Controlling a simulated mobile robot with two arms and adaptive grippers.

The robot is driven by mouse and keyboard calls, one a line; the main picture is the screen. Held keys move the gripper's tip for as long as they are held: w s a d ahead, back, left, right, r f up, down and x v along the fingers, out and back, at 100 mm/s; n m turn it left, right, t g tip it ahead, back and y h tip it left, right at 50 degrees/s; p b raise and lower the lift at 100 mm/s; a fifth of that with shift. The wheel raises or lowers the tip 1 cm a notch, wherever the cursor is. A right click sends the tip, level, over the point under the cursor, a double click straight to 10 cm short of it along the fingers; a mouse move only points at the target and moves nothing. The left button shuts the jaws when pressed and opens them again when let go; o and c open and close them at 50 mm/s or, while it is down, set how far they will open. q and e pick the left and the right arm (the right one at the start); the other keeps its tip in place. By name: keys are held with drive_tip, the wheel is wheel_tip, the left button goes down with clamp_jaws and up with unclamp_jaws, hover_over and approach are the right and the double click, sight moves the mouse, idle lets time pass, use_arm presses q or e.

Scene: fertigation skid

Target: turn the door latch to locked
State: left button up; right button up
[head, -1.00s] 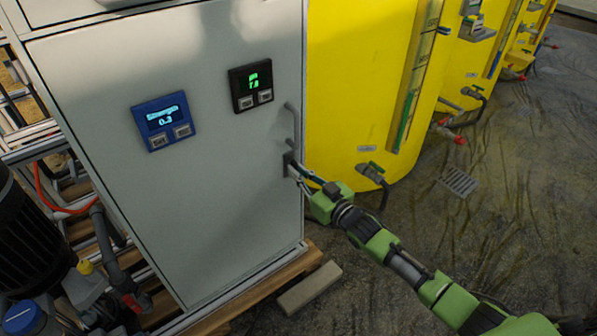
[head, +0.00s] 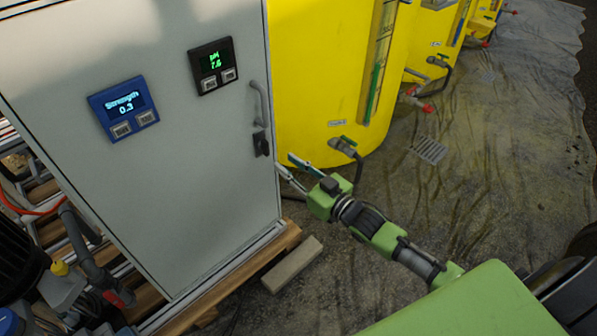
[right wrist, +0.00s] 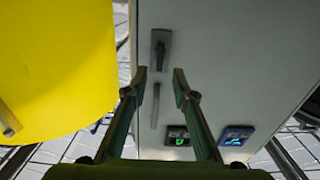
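The door latch (head: 261,144) is a small dark turn handle on a plate near the right edge of the grey cabinet door (head: 190,160). In the right wrist view the latch (right wrist: 160,50) shows ahead of the fingers, its lever lying along the plate's long side. My right gripper (head: 284,163) is open and empty, just to the right of the latch and apart from it. In the right wrist view the fingertips of the right gripper (right wrist: 160,72) are spread wide with the latch beyond the gap. My left gripper is not in view.
A grey door handle (head: 258,103) is just above the latch. A blue display (head: 124,107) and a black display (head: 213,65) are on the door. A yellow tank (head: 320,80) with a valve (head: 345,148) stands close on the right. A grey block (head: 292,264) lies on the floor.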

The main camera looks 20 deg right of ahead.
drive_tip(key=v, duration=0.3)
drive_tip(key=shift+s+d, duration=0.15)
drive_tip(key=shift+s, duration=0.15)
